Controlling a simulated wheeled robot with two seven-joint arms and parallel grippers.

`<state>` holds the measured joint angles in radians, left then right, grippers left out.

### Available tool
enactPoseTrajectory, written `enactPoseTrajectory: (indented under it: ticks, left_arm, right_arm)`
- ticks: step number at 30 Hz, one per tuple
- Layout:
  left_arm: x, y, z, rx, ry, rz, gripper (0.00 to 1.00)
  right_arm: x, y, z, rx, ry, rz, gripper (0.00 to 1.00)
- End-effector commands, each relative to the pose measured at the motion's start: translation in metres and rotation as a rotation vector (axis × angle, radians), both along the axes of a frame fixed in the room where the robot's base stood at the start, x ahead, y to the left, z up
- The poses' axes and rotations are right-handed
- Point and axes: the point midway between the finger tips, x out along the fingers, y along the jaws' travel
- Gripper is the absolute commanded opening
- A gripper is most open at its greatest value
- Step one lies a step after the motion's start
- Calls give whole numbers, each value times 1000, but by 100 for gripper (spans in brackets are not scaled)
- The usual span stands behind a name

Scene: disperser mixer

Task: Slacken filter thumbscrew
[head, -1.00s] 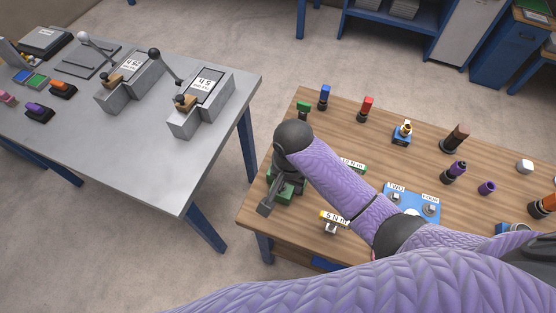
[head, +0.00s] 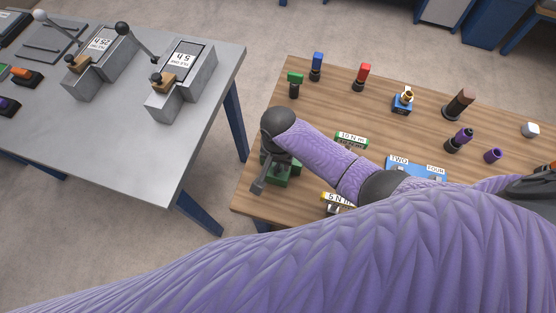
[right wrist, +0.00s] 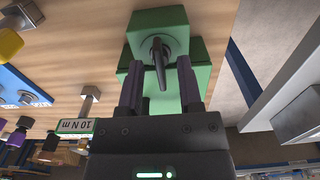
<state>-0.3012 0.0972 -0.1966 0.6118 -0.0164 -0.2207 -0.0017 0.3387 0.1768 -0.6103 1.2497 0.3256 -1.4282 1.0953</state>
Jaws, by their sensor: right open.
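A green block fixture (head: 293,178) stands at the left end of the wooden table in the head view, partly hidden by my right arm. In the right wrist view its green housing (right wrist: 160,22) carries a small dark screw-like stem (right wrist: 158,62). My right gripper (right wrist: 157,70) is open, with one dark finger on each side of the stem. I see gaps between the fingers and the stem. In the head view my right gripper (head: 274,165) is at the fixture, and its fingertips are hard to make out. My left gripper is not in view.
A 10 N m label holder (head: 351,140) and a 5 N m one (head: 337,200) stand near the fixture. A blue panel (head: 430,166) is to the right. Several coloured tools line the table's back. A grey table (head: 150,150) stands at left across a gap.

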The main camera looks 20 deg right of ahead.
Motion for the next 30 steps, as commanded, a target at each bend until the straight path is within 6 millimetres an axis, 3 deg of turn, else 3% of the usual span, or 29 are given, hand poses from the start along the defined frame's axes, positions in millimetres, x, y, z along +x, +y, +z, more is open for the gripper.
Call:
enactPoseTrajectory:
  ticks: [2, 9, 23, 30]
  left_arm:
    - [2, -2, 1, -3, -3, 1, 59]
    - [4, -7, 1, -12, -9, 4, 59]
    - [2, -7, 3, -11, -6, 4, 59]
    - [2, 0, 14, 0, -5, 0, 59]
  right_arm:
    - [0, 0, 1, 0, 0, 0, 46]
    - [0, 0, 1, 0, 0, 0, 0]
    - [0, 0, 1, -2, 1, 24, 0]
    - [0, 0, 3, -2, 1, 153, 0]
